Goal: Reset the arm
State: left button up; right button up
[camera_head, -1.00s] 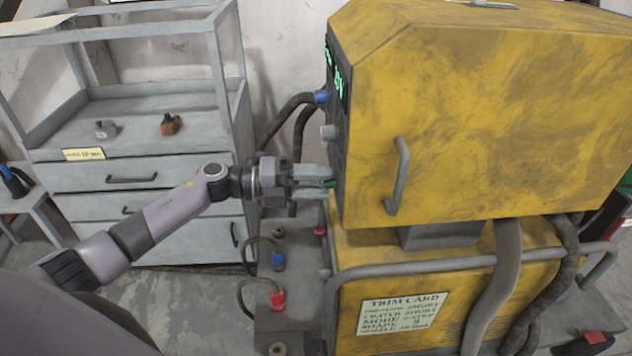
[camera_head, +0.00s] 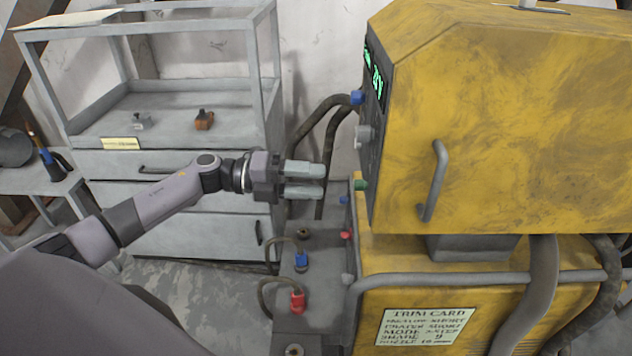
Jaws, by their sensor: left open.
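My left gripper (camera_head: 322,180) is open, its two grey fingers pointing right toward the panel side of the yellow machine (camera_head: 500,120). The fingertips are apart from the panel, with a visible gap. A green knob (camera_head: 361,184) sits low on that panel, just right of the fingertips. A grey knob (camera_head: 364,135) and a blue connector (camera_head: 357,97) are above it. A green-lit display (camera_head: 377,80) is at the panel's top, seen at a steep angle. My right gripper is not in view.
A grey cabinet (camera_head: 190,165) with drawers stands behind my left arm, with two small parts on its shelf. Below the gripper, a grey ledge holds blue (camera_head: 301,260) and red (camera_head: 297,300) cable plugs. A trim card (camera_head: 425,328) is on the lower yellow body.

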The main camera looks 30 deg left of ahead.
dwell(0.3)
pick_arm(q)
jog(key=s+d+f+n+t+y, duration=0.45)
jog(key=d+f+n+t, duration=0.35)
jog(key=n, duration=0.7)
jog(key=s+d+f+n+g+y+p, duration=0.1)
jog(key=s+f+n+g+y, duration=0.5)
jog(key=s+f+n, duration=0.8)
jog(key=s+f+y, duration=0.2)
jog(key=s, duration=0.1)
jog(key=shift+d, duration=0.25)
jog(key=shift+d, duration=0.1)
jog(key=shift+c, duration=0.5)
